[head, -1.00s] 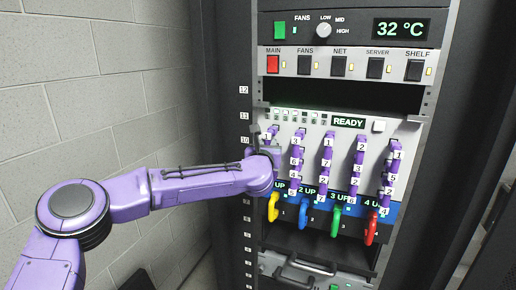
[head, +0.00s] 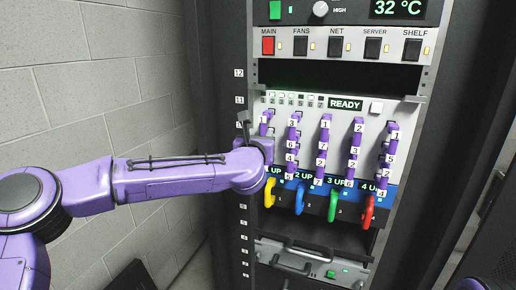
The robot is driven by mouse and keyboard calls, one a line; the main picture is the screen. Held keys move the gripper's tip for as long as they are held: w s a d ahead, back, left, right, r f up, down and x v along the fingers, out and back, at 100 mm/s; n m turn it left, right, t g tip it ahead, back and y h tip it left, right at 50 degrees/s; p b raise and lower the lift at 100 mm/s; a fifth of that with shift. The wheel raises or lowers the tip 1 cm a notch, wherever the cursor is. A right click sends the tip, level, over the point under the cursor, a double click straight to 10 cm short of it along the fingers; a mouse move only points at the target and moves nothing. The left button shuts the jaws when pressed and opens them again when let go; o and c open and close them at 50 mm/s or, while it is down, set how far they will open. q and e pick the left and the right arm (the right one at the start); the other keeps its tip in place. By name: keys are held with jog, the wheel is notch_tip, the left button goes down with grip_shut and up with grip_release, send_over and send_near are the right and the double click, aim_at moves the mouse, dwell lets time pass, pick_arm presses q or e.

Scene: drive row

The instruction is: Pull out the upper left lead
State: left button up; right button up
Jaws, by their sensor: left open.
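Purple leads hang in several columns on the grey patch panel (head: 375,127) under the READY display. The upper left lead (head: 264,118) has a white tag marked 1, and its lower part is hidden behind my left wrist. My purple left arm reaches in from the left. My left gripper (head: 244,121) is open at the panel's left edge, just left of the upper left lead. It looks empty; I cannot tell whether it touches the lead. My right gripper is out of view.
Yellow (head: 270,193), blue (head: 299,200), green (head: 333,206) and red (head: 368,212) handles hang below the leads. A switch row with a red MAIN switch (head: 268,46) is above. A grey block wall (head: 90,80) stands left of the rack.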

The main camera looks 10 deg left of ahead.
pick_arm(q)
jog(key=s+b, duration=0.1)
jog(key=s, duration=0.4)
jog(key=shift+d, duration=0.2)
jog(key=s+d+f+m+g+h, duration=0.1)
jog(key=s+f+m+g, duration=0.3)
jog(key=f+m, duration=0.95)
jog(key=s+d+f+m+g+h, duration=0.15)
jog(key=s+f+m, duration=0.55)
jog(key=f, duration=1.4)
jog(key=s+a+f+m+g+y, duration=0.1)
jog(key=s+a+f+m+g, duration=0.25)
jog(key=s+f, duration=0.45)
jog(key=s+a+f+m+g+y, duration=0.1)
jog(key=s+a+f+m+g, duration=0.2)
jog(key=s+f, duration=0.45)
jog(key=s+a+f+m+g+y, duration=0.1)
jog(key=s+a+f, duration=0.2)
jog(key=s+a, duration=0.2)
jog(key=s+a+f+m+g+y, duration=0.1)
jog(key=s+a, duration=0.4)
jog(key=s, duration=0.7)
jog(key=shift+a+f+m+g, duration=0.4)
jog(key=shift+f+m, duration=0.1)
jog(key=shift+f, duration=0.4)
